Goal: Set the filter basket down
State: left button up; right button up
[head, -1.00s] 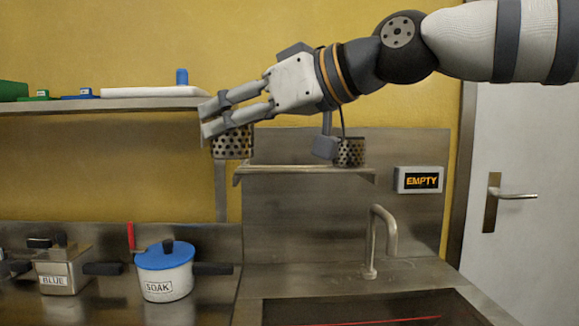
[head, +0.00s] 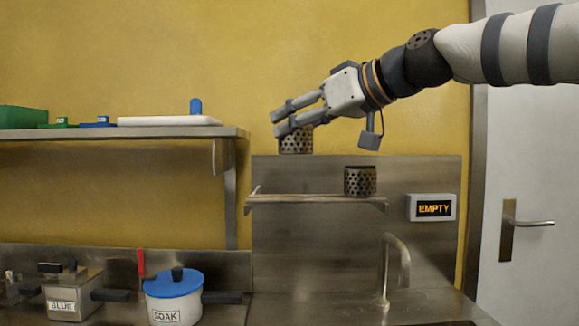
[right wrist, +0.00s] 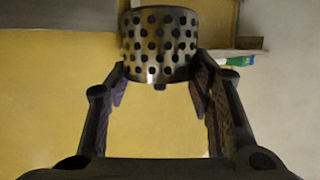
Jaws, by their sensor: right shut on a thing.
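My right gripper (head: 282,121) is shut on a perforated metal filter basket (head: 296,140), which hangs upright in the air above the left part of the small steel wall shelf (head: 305,198). A clear gap shows between the basket and the shelf. In the right wrist view the basket (right wrist: 160,45) sits between the fingertips of the right gripper (right wrist: 160,75). A second perforated basket (head: 360,181) stands upright on the right part of the small shelf. My left gripper is not in view.
The small shelf's left part is bare. A longer shelf (head: 150,132) at the left holds a white board (head: 170,121) and a green bin (head: 22,116). Below are a SOAK pot (head: 174,300), a BLUE pan (head: 72,299) and a tap (head: 395,265). An EMPTY sign (head: 432,208) hangs right.

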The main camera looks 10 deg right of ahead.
jog(key=w+f, duration=0.1)
jog(key=w+a+f, duration=0.1)
jog(key=f, duration=0.1)
jog(key=w+f, duration=0.1)
jog(key=shift+w+a+f, duration=0.15)
jog(key=shift+w+f, duration=0.1)
jog(key=shift+f, duration=0.05)
jog(key=shift+s+f, duration=0.1)
jog(key=shift+f, duration=1.3)
jog(key=shift+f, duration=0.1)
jog(key=o, duration=1.4)
send_near(288, 149)
jog(key=w+d+f, duration=0.2)
jog(key=w, duration=0.1)
